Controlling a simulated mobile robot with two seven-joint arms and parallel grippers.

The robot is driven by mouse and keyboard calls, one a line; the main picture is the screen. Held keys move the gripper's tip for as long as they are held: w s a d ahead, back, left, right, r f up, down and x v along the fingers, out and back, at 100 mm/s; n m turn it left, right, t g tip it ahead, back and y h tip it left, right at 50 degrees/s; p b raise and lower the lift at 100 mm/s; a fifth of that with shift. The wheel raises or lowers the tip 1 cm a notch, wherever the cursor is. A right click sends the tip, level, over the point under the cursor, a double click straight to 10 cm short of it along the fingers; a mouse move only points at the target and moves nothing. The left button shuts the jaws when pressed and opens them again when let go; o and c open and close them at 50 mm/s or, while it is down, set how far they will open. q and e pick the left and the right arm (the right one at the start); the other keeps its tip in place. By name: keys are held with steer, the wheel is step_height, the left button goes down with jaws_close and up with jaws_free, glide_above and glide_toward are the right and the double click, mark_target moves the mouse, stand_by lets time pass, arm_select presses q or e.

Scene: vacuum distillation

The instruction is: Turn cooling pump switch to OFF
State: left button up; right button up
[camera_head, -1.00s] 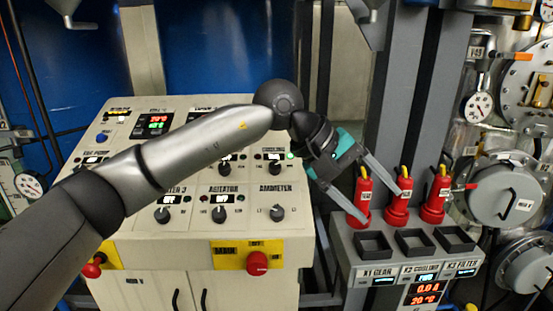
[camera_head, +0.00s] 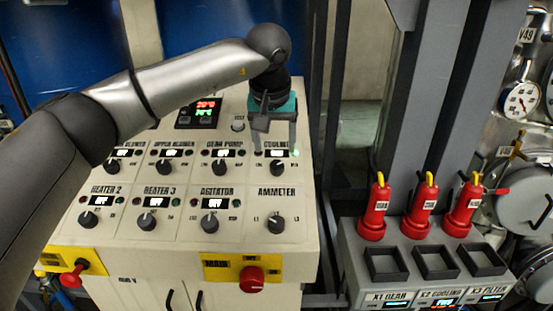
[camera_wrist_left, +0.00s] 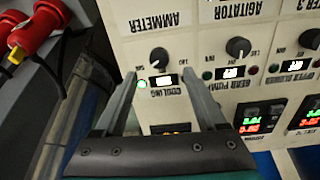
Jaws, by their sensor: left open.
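The cooling pump switch (camera_head: 277,168) is a black rotary knob on the sloped cream control panel, below the COOLING label and a small lit display. A green lamp (camera_head: 295,153) glows beside that display. In the left wrist view the knob (camera_wrist_left: 159,55) appears upside down, and the green lamp (camera_wrist_left: 141,85) is lit. My left gripper (camera_head: 277,138) is open, above the COOLING section. In the left wrist view its two fingers (camera_wrist_left: 160,74) flank the COOLING label, and the knob lies just past the fingertips, apart from them. My right gripper is not in view.
The ammeter knob (camera_head: 277,224) and agitator knob (camera_head: 210,223) are close by on the panel. A red main switch (camera_head: 251,279) is on the front. Red plugs (camera_head: 421,214) stand on a grey box (camera_head: 352,250) at the right.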

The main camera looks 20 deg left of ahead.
mark_target(277, 165)
arm_select(q)
steer(key=p+x, duration=0.1)
steer(key=x, duration=0.5)
steer(key=shift+w+f, duration=0.25)
steer(key=shift+f, duration=0.35)
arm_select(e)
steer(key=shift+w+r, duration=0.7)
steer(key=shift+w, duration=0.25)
arm_select(q)
steer(key=c, duration=0.4)
jaws_close()
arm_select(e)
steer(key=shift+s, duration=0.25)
